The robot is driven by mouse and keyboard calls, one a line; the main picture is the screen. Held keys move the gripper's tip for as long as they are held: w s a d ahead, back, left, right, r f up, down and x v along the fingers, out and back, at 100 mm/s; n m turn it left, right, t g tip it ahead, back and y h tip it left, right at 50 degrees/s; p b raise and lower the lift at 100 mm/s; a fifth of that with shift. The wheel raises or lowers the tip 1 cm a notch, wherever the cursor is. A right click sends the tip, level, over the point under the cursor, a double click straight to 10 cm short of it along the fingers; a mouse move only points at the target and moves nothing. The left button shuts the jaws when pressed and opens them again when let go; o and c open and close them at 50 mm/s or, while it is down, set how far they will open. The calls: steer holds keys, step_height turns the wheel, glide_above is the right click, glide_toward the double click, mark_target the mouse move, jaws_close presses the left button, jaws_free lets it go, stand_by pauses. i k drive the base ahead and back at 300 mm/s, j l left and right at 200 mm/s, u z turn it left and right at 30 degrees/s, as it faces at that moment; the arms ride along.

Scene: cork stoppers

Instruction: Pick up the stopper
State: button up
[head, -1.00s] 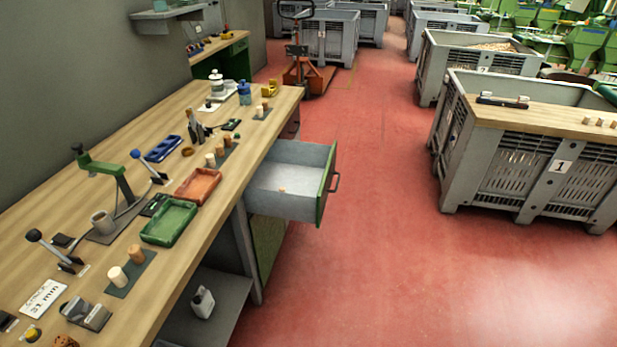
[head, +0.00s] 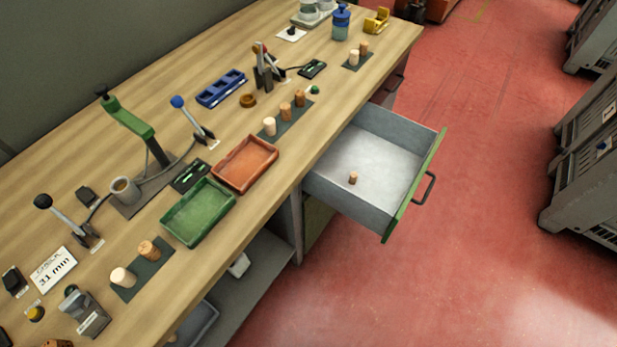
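A small brown cork stopper (head: 353,178) stands in the open grey drawer (head: 385,150) at the right side of the workbench. More stoppers stand on dark mats on the bench: a pale one (head: 122,277) and a brown one (head: 148,250) at the front, a pale one (head: 269,126) and brown ones (head: 285,112) in the middle, and a pair (head: 354,57) farther back. Which stopper the task means cannot be told from the pictures. My gripper is not in view.
A green tray (head: 198,212) and an orange tray (head: 245,164) lie on the bench. Lever tools and a green-armed stand (head: 130,125) rise from it. The drawer's green front with handle (head: 425,188) juts over the red floor (head: 490,220), which is clear. Grey crates (head: 590,160) stand right.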

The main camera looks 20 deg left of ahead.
mark_target(353, 175)
steer(key=i+u, duration=0.1)
steer(key=u, duration=2.85)
steer(key=z, duration=2.5)
steer(key=i+l+u, duration=0.6)
steer(key=k+j, duration=0.05)
steer(key=j, duration=0.05)
